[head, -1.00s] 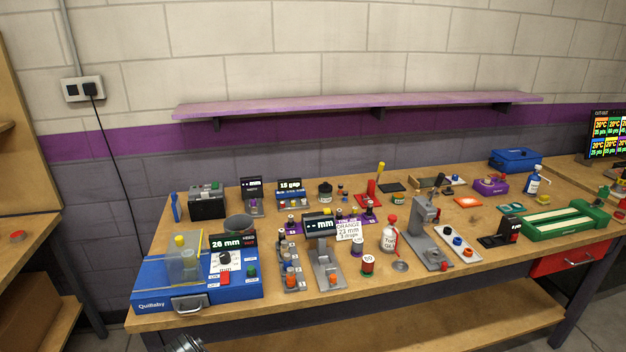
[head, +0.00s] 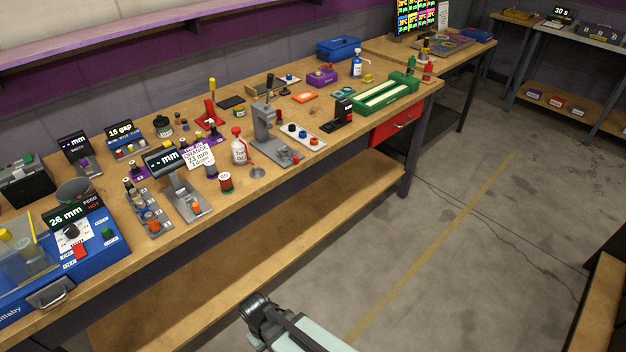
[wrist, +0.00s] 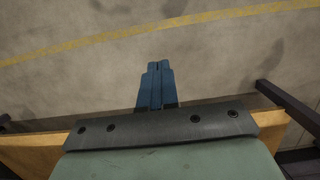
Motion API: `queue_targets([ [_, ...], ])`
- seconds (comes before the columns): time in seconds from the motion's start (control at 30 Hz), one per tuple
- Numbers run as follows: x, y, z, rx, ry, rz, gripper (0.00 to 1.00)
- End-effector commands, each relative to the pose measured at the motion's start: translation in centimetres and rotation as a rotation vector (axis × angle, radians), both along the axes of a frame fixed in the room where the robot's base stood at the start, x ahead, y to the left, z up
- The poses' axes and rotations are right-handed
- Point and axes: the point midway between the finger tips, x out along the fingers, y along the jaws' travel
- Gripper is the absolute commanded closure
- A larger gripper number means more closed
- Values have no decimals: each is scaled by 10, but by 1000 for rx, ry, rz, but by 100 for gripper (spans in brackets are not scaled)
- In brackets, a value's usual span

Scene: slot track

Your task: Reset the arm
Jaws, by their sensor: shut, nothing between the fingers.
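My gripper shows in the wrist view (wrist: 158,68), its two blue fingers together with nothing between them. It points at the bare concrete floor. In the head view part of my arm shows at the bottom middle, in front of the workbench and over the floor; the fingertips cannot be made out there. The gripper is apart from everything on the bench.
The workbench (head: 330,135) is crowded with a blue machine (head: 85,250), grey gauges, small spools, a white bottle (head: 240,150) and a green slotted track (head: 375,97). A lower shelf (head: 240,255) is empty. The floor (head: 480,220) at the right is clear.

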Motion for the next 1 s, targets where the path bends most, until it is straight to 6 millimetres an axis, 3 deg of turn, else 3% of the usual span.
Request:
queue_targets([
  [0.03,-1,-21,-8,-16,19,-36,100],
  [0.1,-2,-44,-18,-35,41,-79,100],
  [0.5,-30,-162,-63,-120,170,-315,100],
  [0.8,-63,-229,-87,-157,267,-490,100],
  [1.0,-87,-263,-99,-168,327,-606,100],
])
